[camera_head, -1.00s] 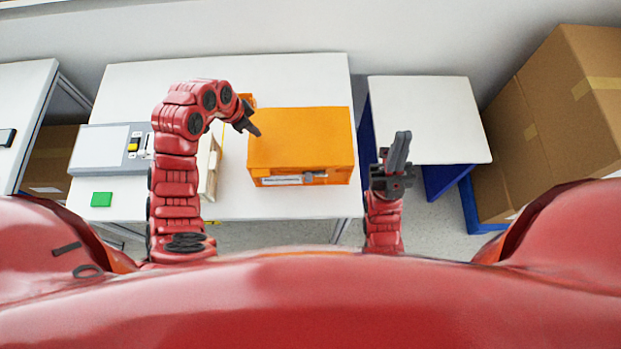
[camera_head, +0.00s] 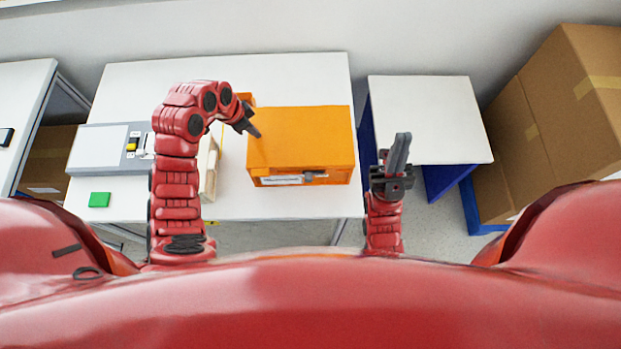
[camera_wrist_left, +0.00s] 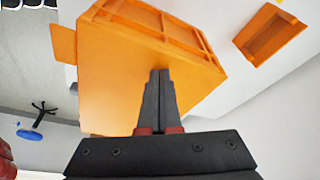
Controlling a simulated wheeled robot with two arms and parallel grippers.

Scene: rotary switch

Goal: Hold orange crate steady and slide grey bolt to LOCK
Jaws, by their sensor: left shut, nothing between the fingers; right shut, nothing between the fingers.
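The orange crate (camera_head: 305,138) stands on the white table in the head view. It also fills much of the left wrist view (camera_wrist_left: 110,80). The grey bolt (camera_head: 313,176) is on the crate's front face, right of a white label strip (camera_head: 282,180). The writing there is too small to read. My left gripper (camera_head: 257,134) is shut and empty, its tips at the upper left part of the crate. In the left wrist view its fingers (camera_wrist_left: 160,72) overlap the crate; I cannot tell whether they touch it. My right gripper (camera_head: 401,137) is shut and empty, right of the crate and apart from it.
A grey panel (camera_head: 98,150) with switches and a green block (camera_head: 99,200) lie on the table's left. A pale wooden box (camera_head: 208,165) is partly behind my left arm. A small white table (camera_head: 430,120) and cardboard boxes (camera_head: 560,110) are at the right.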

